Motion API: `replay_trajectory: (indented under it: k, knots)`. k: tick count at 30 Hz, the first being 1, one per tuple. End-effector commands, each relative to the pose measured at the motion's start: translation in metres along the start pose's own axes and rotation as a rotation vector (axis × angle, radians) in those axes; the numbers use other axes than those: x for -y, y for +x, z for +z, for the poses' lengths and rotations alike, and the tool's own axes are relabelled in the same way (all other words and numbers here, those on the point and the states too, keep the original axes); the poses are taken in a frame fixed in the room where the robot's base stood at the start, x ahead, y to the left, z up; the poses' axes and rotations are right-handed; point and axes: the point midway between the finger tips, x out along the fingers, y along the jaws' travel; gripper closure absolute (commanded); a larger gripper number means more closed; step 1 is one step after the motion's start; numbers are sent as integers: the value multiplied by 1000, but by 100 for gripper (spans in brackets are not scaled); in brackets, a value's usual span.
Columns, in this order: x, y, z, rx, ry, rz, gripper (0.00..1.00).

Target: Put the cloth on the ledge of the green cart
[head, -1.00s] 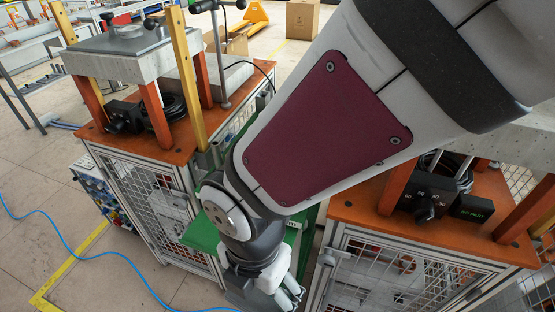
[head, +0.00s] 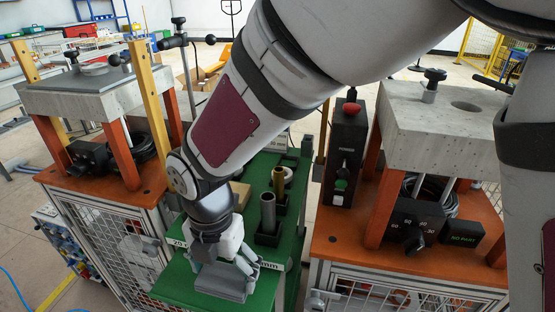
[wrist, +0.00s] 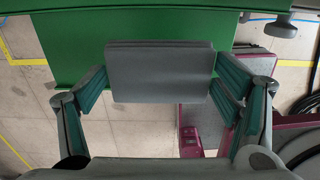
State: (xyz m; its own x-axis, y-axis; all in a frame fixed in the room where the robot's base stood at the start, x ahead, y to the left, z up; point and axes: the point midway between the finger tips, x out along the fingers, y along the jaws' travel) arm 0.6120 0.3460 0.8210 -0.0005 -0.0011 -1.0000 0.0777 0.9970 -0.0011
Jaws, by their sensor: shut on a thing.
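The cloth (head: 220,281) is a grey folded pad. My gripper (head: 230,262) is shut on it; in the wrist view the cloth (wrist: 160,72) spans between the two fingers. The green cart (head: 288,225) stands between two orange-topped benches, and its green ledge (head: 176,281) juts out at the front. The cloth is at this ledge. In the wrist view it overlaps the green ledge (wrist: 70,50), with its near part past the edge over the floor. I cannot tell whether it touches the ledge.
Dark holders with a grey tube (head: 268,212) and a brass tube (head: 279,182) stand on the cart top behind my gripper. A box with a red button (head: 347,150) and a concrete-topped press (head: 440,120) are on the right bench. Another press (head: 85,95) stands left.

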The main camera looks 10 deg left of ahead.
Motion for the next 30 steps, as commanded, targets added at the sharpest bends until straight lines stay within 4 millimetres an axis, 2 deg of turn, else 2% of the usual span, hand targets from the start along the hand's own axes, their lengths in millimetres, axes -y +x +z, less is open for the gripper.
replay_trajectory:
  k: [5, 12, 23, 24, 26, 30]
  knots:
    - [-2, 7, 4, -1, -1, -1, 43]
    - [-2, 36, 3, -1, -2, -1, 43]
    - [-2, 39, 4, 0, 0, 0, 43]
    - [-2, 39, 4, 0, 0, 0, 15]
    - [-2, 39, 3, 0, 0, 0, 1]
    - [-2, 39, 3, 0, 0, 0, 0]
